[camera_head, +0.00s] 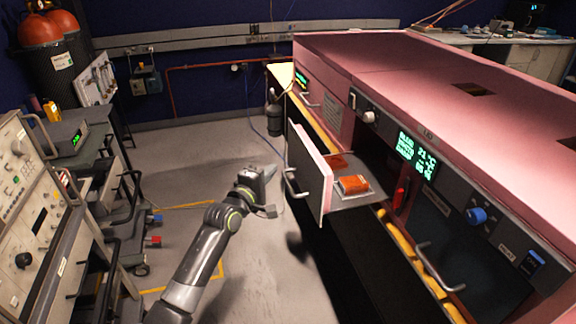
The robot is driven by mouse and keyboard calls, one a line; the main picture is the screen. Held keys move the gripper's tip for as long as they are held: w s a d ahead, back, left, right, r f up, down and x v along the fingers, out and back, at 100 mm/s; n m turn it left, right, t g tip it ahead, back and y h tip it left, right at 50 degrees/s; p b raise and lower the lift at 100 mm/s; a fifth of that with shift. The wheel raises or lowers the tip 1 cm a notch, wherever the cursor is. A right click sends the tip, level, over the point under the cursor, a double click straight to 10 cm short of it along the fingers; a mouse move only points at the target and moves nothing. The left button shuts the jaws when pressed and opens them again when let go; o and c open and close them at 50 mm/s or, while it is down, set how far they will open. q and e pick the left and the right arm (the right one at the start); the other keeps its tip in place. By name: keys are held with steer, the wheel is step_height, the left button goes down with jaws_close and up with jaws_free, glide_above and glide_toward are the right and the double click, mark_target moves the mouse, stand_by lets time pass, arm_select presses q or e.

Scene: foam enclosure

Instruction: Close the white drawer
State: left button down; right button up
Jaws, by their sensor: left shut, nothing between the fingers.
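The white drawer (309,170) stands open, pulled out to the left from the pink foam enclosure (390,62). Its front panel has a curved metal handle (293,183) on the outer face. Orange items (353,184) lie inside the drawer. My left gripper (272,190) is just left of the drawer front, near the handle, shut and empty. A small gap seems to lie between them, but I cannot tell the depth exactly. My right gripper is not in view.
An instrument rack with carts (62,220) stands along the left side. A second handle (440,270) is on the enclosure's lower right front. The grey floor (190,155) between rack and enclosure is mostly clear.

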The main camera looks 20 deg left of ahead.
arm_select(q)
steer(key=w+d, duration=0.1)
steer(key=w, duration=0.1)
steer(key=w+d, duration=0.1)
steer(key=w, duration=0.1)
steer(key=shift+d+r+p, duration=0.1)
steer(key=shift+d+p, duration=0.25)
steer(key=shift+d, duration=0.05)
steer(key=shift+w+d, duration=0.25)
steer(key=shift+d, duration=0.25)
